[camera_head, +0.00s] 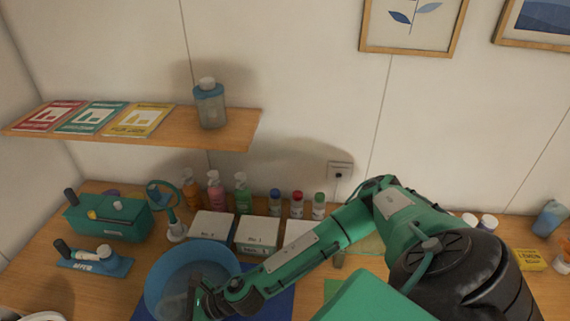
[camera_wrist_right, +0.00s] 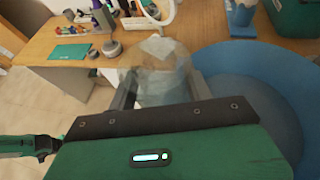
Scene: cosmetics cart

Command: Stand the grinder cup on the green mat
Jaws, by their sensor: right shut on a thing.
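The grinder cup (camera_wrist_right: 163,72) is a clear, faceted vessel between the fingers of my right gripper (camera_wrist_right: 160,92) in the wrist view. My right gripper is shut on it. In the head view my right gripper (camera_head: 196,303) is at the blue bowl, and a pale, see-through shape, probably the cup (camera_head: 172,305), shows beside it against the bowl. Whether the cup touches the bowl I cannot tell. A green patch that looks like the green mat (camera_head: 331,287) shows in the head view, mostly hidden by my right arm. My left gripper is not in view.
The blue bowl (camera_head: 160,277) stands on a blue mat (camera_head: 278,303). Behind are white boxes (camera_head: 255,230), pump bottles (camera_head: 241,195) and a round mirror (camera_head: 176,230). A teal box (camera_head: 125,222) stands left. A wooden shelf (camera_head: 185,128) hangs above.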

